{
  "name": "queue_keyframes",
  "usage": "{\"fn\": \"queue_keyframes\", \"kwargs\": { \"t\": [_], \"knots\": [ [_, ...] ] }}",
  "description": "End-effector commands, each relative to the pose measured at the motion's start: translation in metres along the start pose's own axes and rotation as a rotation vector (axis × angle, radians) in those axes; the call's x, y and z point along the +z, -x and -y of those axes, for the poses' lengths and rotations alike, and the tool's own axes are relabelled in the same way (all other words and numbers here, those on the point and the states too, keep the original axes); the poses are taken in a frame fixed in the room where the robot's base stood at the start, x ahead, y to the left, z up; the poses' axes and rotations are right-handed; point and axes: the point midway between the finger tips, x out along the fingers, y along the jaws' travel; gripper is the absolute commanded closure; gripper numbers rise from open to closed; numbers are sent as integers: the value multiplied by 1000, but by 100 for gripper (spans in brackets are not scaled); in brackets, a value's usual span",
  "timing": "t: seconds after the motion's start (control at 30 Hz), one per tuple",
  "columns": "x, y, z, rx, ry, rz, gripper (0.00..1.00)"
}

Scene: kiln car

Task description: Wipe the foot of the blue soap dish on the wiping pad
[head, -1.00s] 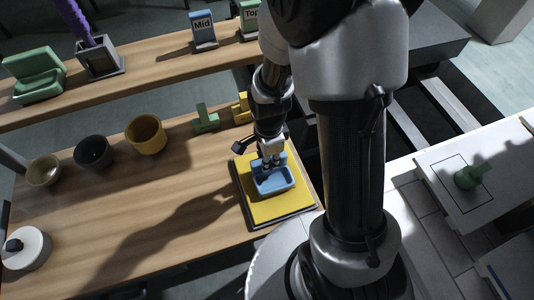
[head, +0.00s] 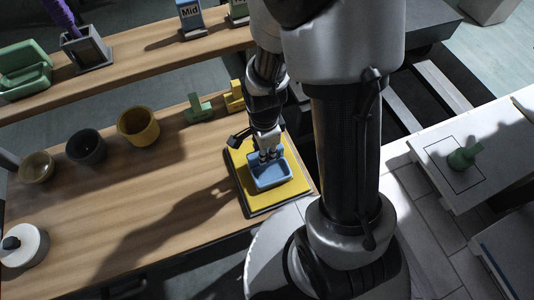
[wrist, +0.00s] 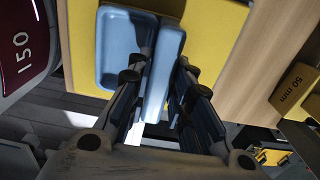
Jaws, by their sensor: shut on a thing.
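The blue soap dish (head: 270,176) is over the yellow wiping pad (head: 258,203) at the right end of the lower wooden bench. My gripper (head: 268,152) is shut on the dish's upright blue back wall. In the wrist view the fingers (wrist: 157,90) close on that wall from both sides, with the dish's tray (wrist: 118,48) to the left. The yellow pad (wrist: 222,35) shows behind it. The dish's foot is hidden, and I cannot tell whether it touches the pad.
A yellow pot (head: 138,126), a dark pot (head: 86,147) and a beige bowl (head: 37,167) stand left on the bench. A green piece (head: 198,108) stands behind the pad. Another green piece (head: 462,158) is on the white shelf at right. The bench's middle is clear.

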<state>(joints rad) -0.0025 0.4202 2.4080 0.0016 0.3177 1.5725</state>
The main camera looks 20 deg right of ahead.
Motion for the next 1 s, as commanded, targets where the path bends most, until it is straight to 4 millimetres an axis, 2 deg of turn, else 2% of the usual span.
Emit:
{"fn": "queue_keyframes", "kwargs": {
  "t": [0.2, 0.43, 0.83, 1.0],
  "knots": [
    [0, -1, 16, -4, 0, 0, 100],
    [0, -1, 24, -6, 0, 0, 100],
    [0, 0, 54, -6, 0, 0, 100],
    [0, 1, 58, -4, 0, 0, 100]
  ]
}}
